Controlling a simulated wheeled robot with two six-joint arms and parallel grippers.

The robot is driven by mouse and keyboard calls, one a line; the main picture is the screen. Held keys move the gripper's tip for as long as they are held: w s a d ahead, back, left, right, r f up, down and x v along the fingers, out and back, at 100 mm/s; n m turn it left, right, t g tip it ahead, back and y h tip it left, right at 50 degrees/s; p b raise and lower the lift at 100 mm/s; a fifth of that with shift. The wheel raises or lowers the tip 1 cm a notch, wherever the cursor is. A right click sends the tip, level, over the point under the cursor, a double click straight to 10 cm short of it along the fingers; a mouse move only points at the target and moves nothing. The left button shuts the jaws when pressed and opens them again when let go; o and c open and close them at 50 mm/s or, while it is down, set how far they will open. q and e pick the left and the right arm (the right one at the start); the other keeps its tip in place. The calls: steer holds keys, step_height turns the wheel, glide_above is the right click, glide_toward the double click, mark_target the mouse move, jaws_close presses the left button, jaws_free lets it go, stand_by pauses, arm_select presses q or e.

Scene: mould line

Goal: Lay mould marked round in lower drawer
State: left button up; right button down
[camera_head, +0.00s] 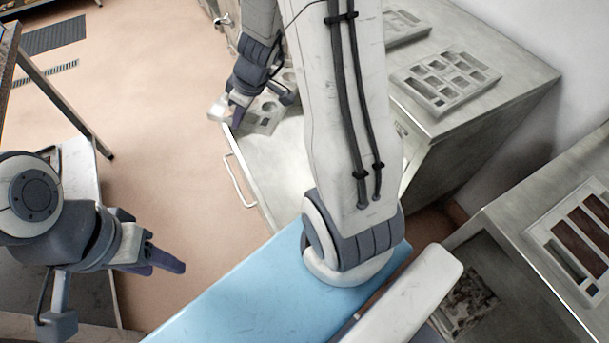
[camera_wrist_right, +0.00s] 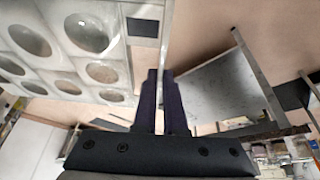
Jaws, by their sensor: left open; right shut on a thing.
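The grey mould with round recesses (camera_head: 263,118) is at the open drawer (camera_head: 268,165), partly hidden by my right arm. Its round cups (camera_wrist_right: 88,32) and a dark label square (camera_wrist_right: 143,27) fill the upper left of the right wrist view. My right gripper (camera_head: 237,120) is shut on the mould's edge, its fingers (camera_wrist_right: 160,85) either side of a thin rim. I cannot tell whether the mould touches the drawer floor. The drawer has a bar handle (camera_head: 238,181) on its left side. My left gripper (camera_head: 168,262) is open and empty, well away on the left.
Two other moulds, a near one (camera_head: 445,80) and a far one (camera_head: 405,27), lie on the cabinet top (camera_head: 530,78). A tray with dark slots (camera_head: 580,240) lies on the right-hand unit. A table (camera_head: 12,60) stands at far left. Open floor (camera_head: 170,130) lies between.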

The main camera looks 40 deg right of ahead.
steer(key=s+d+f+n+g+y+b, duration=0.1)
steer(key=s+d+f+n+b, duration=0.35)
steer(key=f+b, duration=0.85)
steer(key=s+d+f+n+g+b, duration=0.15)
steer(key=s+d+f+b, duration=0.45)
steer(key=f+b, duration=0.75)
steer(key=s+d+f+n+y+b, duration=0.1)
steer(key=s+d+f+n+b, duration=0.25)
steer(key=d+f+b, duration=0.65)
steer(key=w+a+f+b, duration=0.1)
steer(key=w+f, duration=0.2)
steer(key=f, duration=0.1)
steer(key=w+a+f+b, duration=0.2)
steer(key=w+f, duration=0.1)
steer(key=w, duration=0.1)
steer(key=w+a+f+b, duration=0.1)
steer(key=w+f, duration=0.3)
steer(key=shift+w+a+f, duration=0.25)
steer(key=shift+f, duration=0.1)
steer(key=shift+f+b, duration=1.2)
steer(key=shift+f, duration=0.7)
steer(key=shift+f, duration=0.15)
steer(key=c, duration=1.2)
jaws_free()
steer(key=shift+o, duration=1)
